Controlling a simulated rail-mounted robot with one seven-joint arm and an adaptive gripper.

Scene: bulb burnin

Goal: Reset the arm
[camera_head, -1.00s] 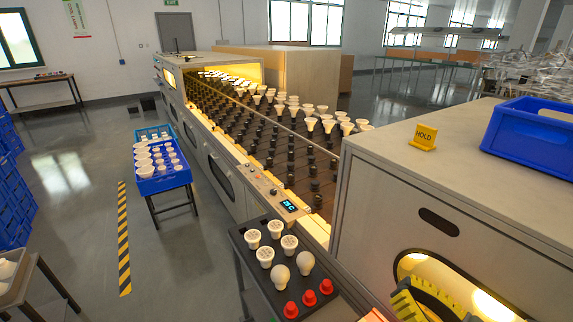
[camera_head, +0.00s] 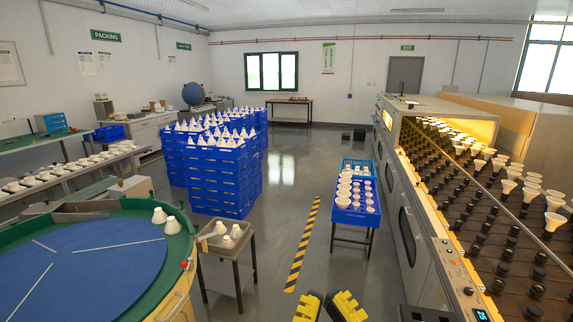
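My gripper (camera_head: 326,304) shows at the bottom edge, in the middle of the head view. Its two yellow and black fingers stand apart, with grey floor showing between them and nothing held. Only the finger ends show; the rest of my arm is below the picture. The gripper is over the aisle floor, left of the burn-in rack (camera_head: 415,215) and near the end of the striped floor line.
Right of the aisle, the rack holds bulbs and black sockets. A blue crate (camera_head: 343,215) of bulbs stands on a stand. At left are a round blue-topped table (camera_head: 80,262), a small tray stand (camera_head: 222,250) and stacked blue crates (camera_head: 215,175). Open floor lies between.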

